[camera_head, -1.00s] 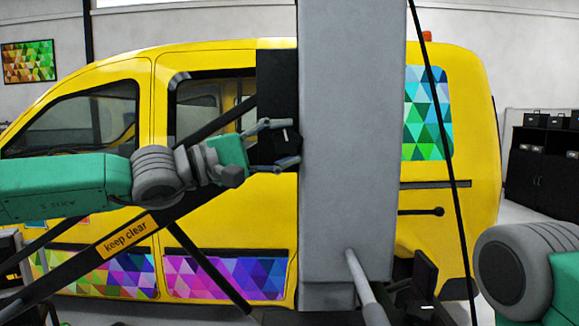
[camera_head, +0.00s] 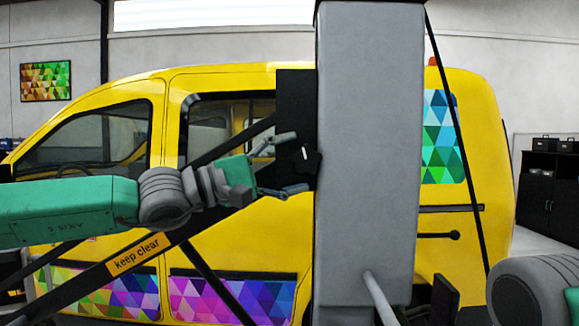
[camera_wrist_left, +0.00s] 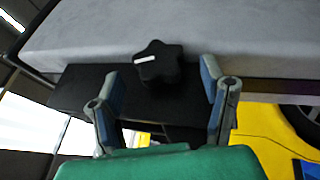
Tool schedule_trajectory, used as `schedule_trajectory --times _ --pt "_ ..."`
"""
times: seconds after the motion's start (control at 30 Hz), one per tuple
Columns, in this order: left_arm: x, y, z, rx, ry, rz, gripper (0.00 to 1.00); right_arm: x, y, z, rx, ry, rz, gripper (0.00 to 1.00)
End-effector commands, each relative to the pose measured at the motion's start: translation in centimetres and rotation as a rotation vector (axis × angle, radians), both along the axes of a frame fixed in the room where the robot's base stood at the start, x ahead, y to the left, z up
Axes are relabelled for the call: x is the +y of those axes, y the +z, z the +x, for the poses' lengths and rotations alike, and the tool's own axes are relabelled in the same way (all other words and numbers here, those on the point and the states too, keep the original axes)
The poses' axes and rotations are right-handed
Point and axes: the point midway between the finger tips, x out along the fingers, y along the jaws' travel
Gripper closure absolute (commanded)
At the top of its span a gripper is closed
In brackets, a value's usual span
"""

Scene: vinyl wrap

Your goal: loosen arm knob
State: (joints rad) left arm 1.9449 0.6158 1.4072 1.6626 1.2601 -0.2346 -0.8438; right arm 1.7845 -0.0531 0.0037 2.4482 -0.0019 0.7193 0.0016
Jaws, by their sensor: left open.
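The arm knob (camera_head: 309,158) is black and lobed, with a small white mark. It sits on a black plate (camera_head: 296,100) beside the grey column (camera_head: 368,150). My left gripper (camera_head: 298,162) is open, with one finger above the knob and one below it in the head view. The left wrist view shows the knob (camera_wrist_left: 160,62) centred between and just beyond the spread fingertips (camera_wrist_left: 160,78); neither finger visibly touches it. My right gripper is not in view; only part of my right arm (camera_head: 530,290) shows at the lower right.
A black diagonal arm with a yellow "keep clear" label (camera_head: 139,254) runs below my left arm. A yellow van (camera_head: 230,235) with coloured triangle panels stands behind. A grey rod (camera_head: 378,300) and a thin black strut (camera_head: 458,140) lie right of the knob.

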Motion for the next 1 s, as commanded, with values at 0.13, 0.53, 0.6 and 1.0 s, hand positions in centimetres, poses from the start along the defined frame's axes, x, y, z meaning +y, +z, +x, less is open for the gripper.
schedule_trajectory --times 0.13,0.53,0.6,1.0 --pt "1.9 -0.5 -0.6 0.001 0.003 0.0 0.35 -0.1 0.0 0.0 0.0 -0.002 0.001 0.6" --pt "10.0 -2.5 -3.4 0.005 0.007 -0.008 0.35 0.1 0.1 0.1 -0.001 -0.001 -0.003 0.6" --pt "10.7 -2.7 -3.6 0.004 0.006 -0.005 0.35 0.1 0.0 0.1 -0.001 -0.001 -0.002 0.6" --pt "11.1 -3.0 -4.0 0.006 0.004 -0.001 0.35 -0.2 -0.1 0.1 0.0 -0.003 0.001 0.6"
